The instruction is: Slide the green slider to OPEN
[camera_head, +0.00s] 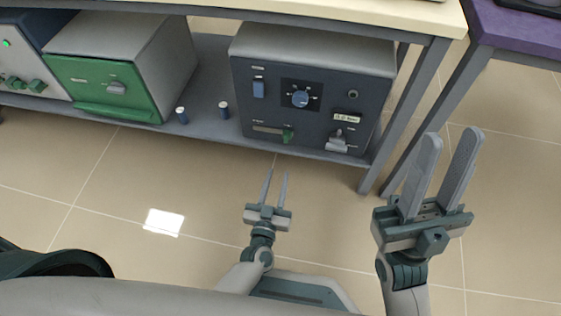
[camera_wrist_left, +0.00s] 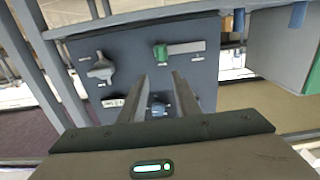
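The green slider (camera_head: 288,134) sits at the right end of a pale horizontal slot (camera_head: 265,129), low on the dark front of a grey furnace (camera_head: 262,100). In the left wrist view, which is turned over, the slider (camera_wrist_left: 160,51) is at the left end of its slot. The labels are too small to read. My left gripper (camera_head: 275,173) is open and empty, in front of and below the slider in the head view. Its fingers (camera_wrist_left: 160,75) point toward the panel, apart from the slider. My right gripper (camera_head: 451,135) is open and empty at the right.
The furnace panel also has a blue knob (camera_head: 300,98), a blue switch (camera_head: 259,88) and a grey lever handle (camera_head: 338,141). A green-fronted furnace (camera_head: 120,84) and two small blue cylinders stand to its left. A table leg (camera_head: 405,120) rises at the shelf's right end.

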